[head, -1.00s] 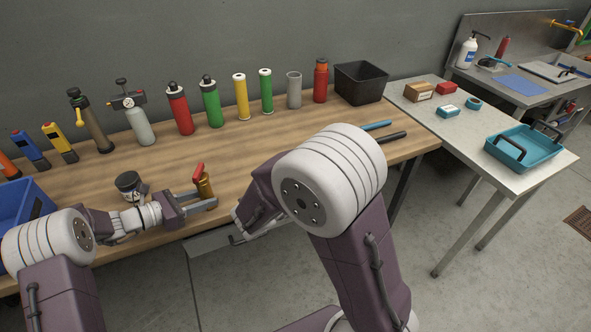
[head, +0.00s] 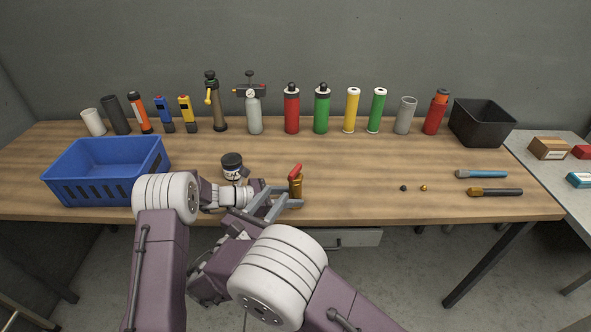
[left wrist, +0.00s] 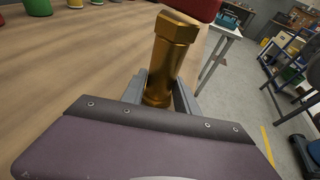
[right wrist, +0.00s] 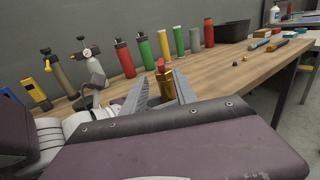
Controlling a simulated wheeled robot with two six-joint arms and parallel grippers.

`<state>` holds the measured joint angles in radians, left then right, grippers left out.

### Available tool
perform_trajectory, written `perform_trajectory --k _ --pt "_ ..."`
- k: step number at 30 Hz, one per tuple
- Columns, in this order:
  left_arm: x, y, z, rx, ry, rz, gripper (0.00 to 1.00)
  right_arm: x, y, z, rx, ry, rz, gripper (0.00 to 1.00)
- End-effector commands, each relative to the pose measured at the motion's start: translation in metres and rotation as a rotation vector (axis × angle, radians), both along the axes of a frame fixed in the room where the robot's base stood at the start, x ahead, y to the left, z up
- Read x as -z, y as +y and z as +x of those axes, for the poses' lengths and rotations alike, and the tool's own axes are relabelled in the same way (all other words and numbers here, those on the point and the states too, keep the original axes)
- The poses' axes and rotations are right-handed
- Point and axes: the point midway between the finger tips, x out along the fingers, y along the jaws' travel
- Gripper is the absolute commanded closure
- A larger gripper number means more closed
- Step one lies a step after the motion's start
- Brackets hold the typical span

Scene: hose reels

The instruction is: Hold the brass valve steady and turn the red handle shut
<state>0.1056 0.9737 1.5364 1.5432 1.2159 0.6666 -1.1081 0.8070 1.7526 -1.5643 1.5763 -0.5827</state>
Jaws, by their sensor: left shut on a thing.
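The brass valve (head: 296,187) stands upright near the front edge of the workbench, with its red handle (head: 295,171) on top, tilted. My left gripper (left wrist: 161,97) is shut on the lower part of the valve body, which also shows in the left wrist view (left wrist: 173,50). The handle (left wrist: 196,8) is cut off at the top there. My right gripper (right wrist: 160,85) is open. In the right wrist view its fingers point toward the valve (right wrist: 167,90) and the handle (right wrist: 161,66), on either side. I cannot tell whether they touch it.
A blue basket (head: 105,180) is at the left. Several bottles and tubes line the back, with a black bin (head: 482,122) at the right.

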Motion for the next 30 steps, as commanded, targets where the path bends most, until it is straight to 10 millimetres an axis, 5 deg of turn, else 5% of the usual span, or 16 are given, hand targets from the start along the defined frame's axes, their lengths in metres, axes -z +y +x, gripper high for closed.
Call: perform_trajectory --k 5,18,29,30 --pt "-0.001 0.0 0.0 0.0 -0.001 -0.001 0.86 0.0 -0.01 0.017 0.007 0.0 0.001 0.65" --pt "-0.001 0.0 0.0 0.0 -0.001 -0.001 0.86 0.0 -0.053 0.099 0.006 0.0 0.002 0.65" --pt "-0.001 0.0 0.0 0.0 -0.001 -0.001 0.86 0.0 -0.057 0.108 0.004 0.0 0.001 0.65" --pt "-0.001 0.0 0.0 0.0 -0.001 -0.001 0.86 0.0 -0.057 0.108 0.004 0.0 0.001 0.71"
